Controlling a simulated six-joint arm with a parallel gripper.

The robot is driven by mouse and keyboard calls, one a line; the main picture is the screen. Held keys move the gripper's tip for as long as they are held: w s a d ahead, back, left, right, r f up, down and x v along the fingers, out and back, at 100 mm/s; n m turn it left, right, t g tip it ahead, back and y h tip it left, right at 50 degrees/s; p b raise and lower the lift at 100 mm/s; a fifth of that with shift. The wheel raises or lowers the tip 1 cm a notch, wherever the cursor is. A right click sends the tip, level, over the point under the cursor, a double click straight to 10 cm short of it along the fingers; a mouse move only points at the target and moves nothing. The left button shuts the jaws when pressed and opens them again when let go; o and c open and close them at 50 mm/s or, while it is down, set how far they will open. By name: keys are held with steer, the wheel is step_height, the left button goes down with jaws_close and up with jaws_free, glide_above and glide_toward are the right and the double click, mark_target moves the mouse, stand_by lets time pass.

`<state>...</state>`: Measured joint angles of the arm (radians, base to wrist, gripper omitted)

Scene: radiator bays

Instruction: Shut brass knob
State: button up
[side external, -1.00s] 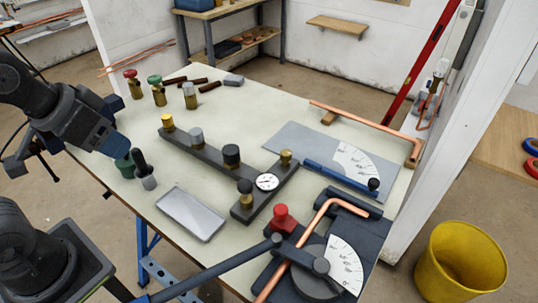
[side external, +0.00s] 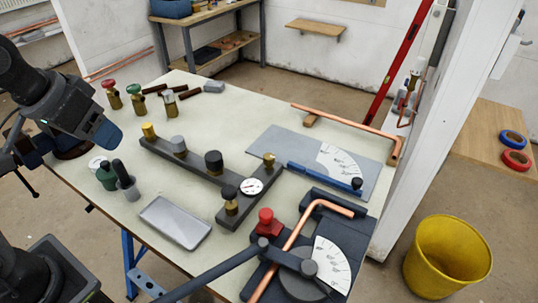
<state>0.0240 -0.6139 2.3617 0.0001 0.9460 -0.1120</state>
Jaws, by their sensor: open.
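The brass knob (side external: 268,159) stands upright at the far right end of the dark valve manifold (side external: 190,168) on the bench. A round white-faced gauge (side external: 252,186) sits close beside it. My gripper (side external: 107,133) is at the left, above the bench edge, well apart from the brass knob. It is open; its fingers are small and partly merge with the dark wrist, and nothing is seen between them.
A bender with a copper pipe (side external: 300,235) and a red knob (side external: 267,222) stands in front. A plate with blue bar (side external: 322,176) is behind right.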

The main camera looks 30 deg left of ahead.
steer(key=w+d+r+n+g, duration=0.2)
steer(key=w+d+r+n, duration=0.1)
steer(key=w, duration=0.7)
steer(key=n+g, duration=0.3)
steer(key=n, duration=0.4)
glide_above(269, 156)
step_height(269, 156, down, 11)
step_height(269, 156, down, 13)
steer(key=shift+f, duration=0.15)
steer(key=c, duration=0.9)
